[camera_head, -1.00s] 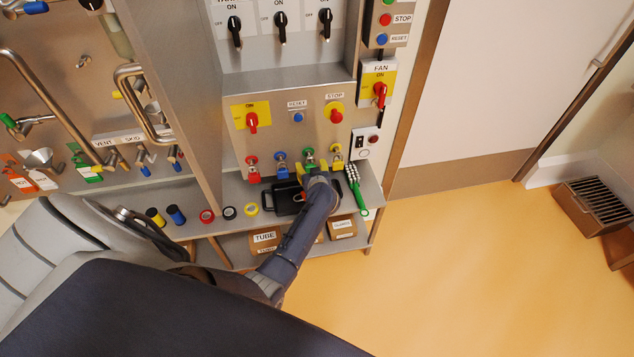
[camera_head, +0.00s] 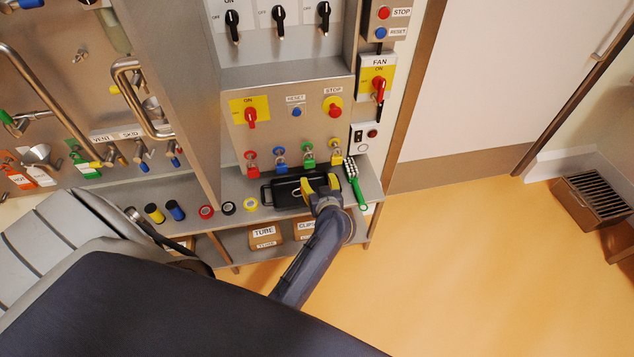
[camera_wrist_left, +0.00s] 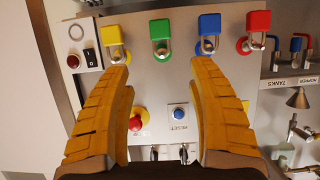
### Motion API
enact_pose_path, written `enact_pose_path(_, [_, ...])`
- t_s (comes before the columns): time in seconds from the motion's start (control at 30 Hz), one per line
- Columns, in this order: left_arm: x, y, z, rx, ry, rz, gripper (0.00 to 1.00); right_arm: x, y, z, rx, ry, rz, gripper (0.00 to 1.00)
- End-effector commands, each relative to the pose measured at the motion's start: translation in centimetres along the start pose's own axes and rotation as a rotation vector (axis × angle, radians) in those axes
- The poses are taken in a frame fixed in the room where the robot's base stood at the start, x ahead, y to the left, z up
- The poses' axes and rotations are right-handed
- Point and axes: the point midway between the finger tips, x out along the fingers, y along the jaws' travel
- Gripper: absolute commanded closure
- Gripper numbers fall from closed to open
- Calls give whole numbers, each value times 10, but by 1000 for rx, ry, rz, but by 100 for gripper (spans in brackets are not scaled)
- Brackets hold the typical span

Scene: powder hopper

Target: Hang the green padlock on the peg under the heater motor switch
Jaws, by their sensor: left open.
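The green padlock (camera_head: 308,159) hangs on the lower part of the steel panel, between a blue padlock (camera_head: 280,161) on its left and a yellow padlock (camera_head: 336,158) on its right. A red padlock (camera_head: 251,169) hangs at the row's left end. My left gripper (camera_head: 320,184) is open and empty, just below the green and yellow padlocks. In the left wrist view the green padlock (camera_wrist_left: 160,29) lies ahead of the spread fingers, apart from them. A red rotary switch (camera_head: 251,116) on a yellow plate is on the panel; no heater motor label is readable.
A FAN switch (camera_head: 378,85) sits at upper right. A black tray (camera_head: 283,192), a green-handled brush (camera_head: 353,181) and several tape rolls (camera_head: 206,211) lie on the shelf below the padlocks. Cardboard boxes (camera_head: 264,236) stand lower. A STOP button (camera_head: 333,106) is above the padlocks.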

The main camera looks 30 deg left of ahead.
Motion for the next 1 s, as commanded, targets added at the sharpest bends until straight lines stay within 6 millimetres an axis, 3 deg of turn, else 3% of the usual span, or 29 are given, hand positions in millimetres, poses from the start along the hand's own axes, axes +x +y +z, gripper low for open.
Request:
enact_pose_path(0.17, [-5,0,1,2,3,-1,41,0,0,0,0,0,0,56])
enact_pose_path(0.33, [0,-4,15,34,69,0,41,0,0,0,0,0,0,56])
enact_pose_path(0.47, [6,-4,45,101,166,49,41,0,0,0,0,0,0,56])
enact_pose_path(0.57, [5,2,81,171,220,141,41,0,0,0,0,0,0,56])
enact_pose_path(0.67, [0,10,130,247,227,262,41,0,0,0,0,0,0,56])
enact_pose_path(0.8, [-17,10,220,359,148,449,41,0,0,0,0,0,0,56])
enact_pose_path(0.87, [-27,3,264,409,82,525,41,0,0,0,0,0,0,56])
enact_pose_path(1.0, [-60,-32,373,525,-129,666,41,0,0,0,0,0,0,56])
